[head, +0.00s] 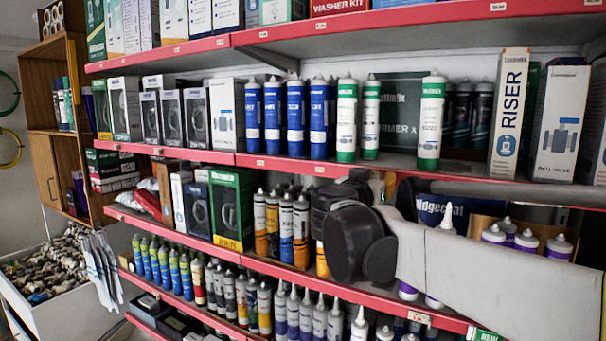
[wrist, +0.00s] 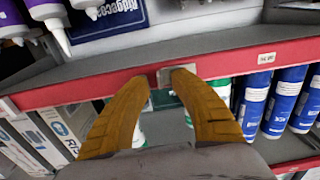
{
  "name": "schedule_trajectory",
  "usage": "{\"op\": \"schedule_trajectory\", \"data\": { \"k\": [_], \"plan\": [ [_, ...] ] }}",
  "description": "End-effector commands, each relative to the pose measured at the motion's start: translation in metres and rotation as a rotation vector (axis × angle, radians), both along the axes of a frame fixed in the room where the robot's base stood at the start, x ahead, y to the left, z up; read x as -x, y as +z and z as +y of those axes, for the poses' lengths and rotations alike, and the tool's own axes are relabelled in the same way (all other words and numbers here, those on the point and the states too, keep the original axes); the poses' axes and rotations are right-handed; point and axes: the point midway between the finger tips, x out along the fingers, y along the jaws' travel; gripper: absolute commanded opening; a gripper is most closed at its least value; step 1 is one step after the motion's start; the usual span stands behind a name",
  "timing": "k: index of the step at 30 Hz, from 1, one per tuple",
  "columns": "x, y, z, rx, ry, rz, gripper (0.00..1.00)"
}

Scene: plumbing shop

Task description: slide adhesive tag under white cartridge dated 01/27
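My gripper (wrist: 162,78) has two ochre fingers, open with a gap between the tips, at the red rail. A small plain grey-beige tag (wrist: 172,74) lies against the rail between the tips; the right finger overlaps part of it, and I cannot tell whether it touches. In the head view my dark wrist hides most of the fingers and the tag. A plain white cartridge (head: 446,222) stands on the middle shelf, partly behind my arm. White cartridges with green bands (head: 346,120) and (head: 430,122) stand on the shelf above. No date is legible.
The red rail (head: 270,163) carries several price tags, one right of my fingers in the wrist view (wrist: 266,58). Blue cartridges (head: 272,117) stand above it. Purple-capped cartridges (head: 526,240) and a dark blue Ridgecoat box (wrist: 105,18) crowd the middle shelf around my arm.

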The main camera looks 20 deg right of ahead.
Motion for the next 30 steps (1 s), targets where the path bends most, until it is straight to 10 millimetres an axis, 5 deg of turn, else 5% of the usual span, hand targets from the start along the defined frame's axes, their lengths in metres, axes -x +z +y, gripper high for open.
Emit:
{"op": "schedule_trajectory", "data": {
  "k": [9, 12, 23, 30],
  "plan": [
    [-0.002, 0.0, -0.003, 0.0, 0.001, 0.0, 0.27],
    [-0.002, 0.0, -0.002, 0.0, 0.001, 0.0, 0.0],
    [0.0, 0.0, -0.004, 0.0, 0.0, 0.0, 0.0],
    [0.041, 0.001, -0.041, 0.0, -0.007, 0.0, 0.0]
  ]
}}
